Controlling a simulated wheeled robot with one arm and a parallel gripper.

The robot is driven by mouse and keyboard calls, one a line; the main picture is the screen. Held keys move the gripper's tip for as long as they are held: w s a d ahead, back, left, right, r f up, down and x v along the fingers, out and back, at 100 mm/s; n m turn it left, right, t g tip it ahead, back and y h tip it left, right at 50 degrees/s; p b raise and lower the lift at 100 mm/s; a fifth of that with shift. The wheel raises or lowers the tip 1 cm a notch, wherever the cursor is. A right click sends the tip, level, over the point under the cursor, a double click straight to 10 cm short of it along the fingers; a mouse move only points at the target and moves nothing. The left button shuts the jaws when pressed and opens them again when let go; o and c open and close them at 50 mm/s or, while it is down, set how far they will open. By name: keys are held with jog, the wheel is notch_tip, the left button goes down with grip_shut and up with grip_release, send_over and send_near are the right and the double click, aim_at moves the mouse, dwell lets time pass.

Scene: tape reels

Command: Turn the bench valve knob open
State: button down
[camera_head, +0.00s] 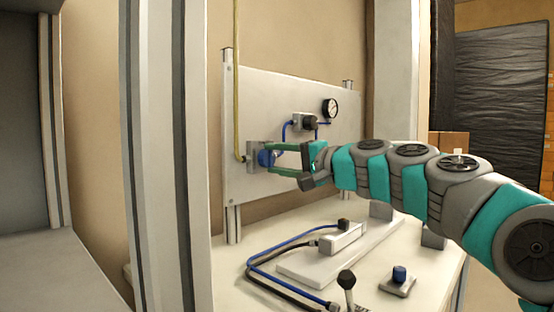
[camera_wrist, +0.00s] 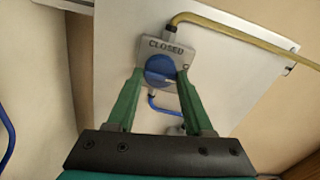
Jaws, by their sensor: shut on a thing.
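The valve knob (camera_head: 265,158) is blue and round, on a grey valve block (camera_head: 251,157) at the left of a white upright panel (camera_head: 240,110). My gripper (camera_head: 272,159) has green fingers, shut on the knob from either side; the fingertips also show in the wrist view (camera_wrist: 160,75). The fingers cover the knob's side edges. My arm reaches in from the right.
A yellow pipe (camera_head: 236,80) runs down to the valve. A pressure gauge (camera_head: 330,108) and a dark regulator (camera_head: 305,121) sit on the panel to the right.

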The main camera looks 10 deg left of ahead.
jog(key=shift+c, duration=1.5)
grip_release()
jog(key=shift+d, duration=0.1)
jog(key=b+v, duration=0.1)
jog(key=v, duration=0.6)
jog(key=shift+s+d, duration=0.15)
jog(key=shift+d, duration=0.15)
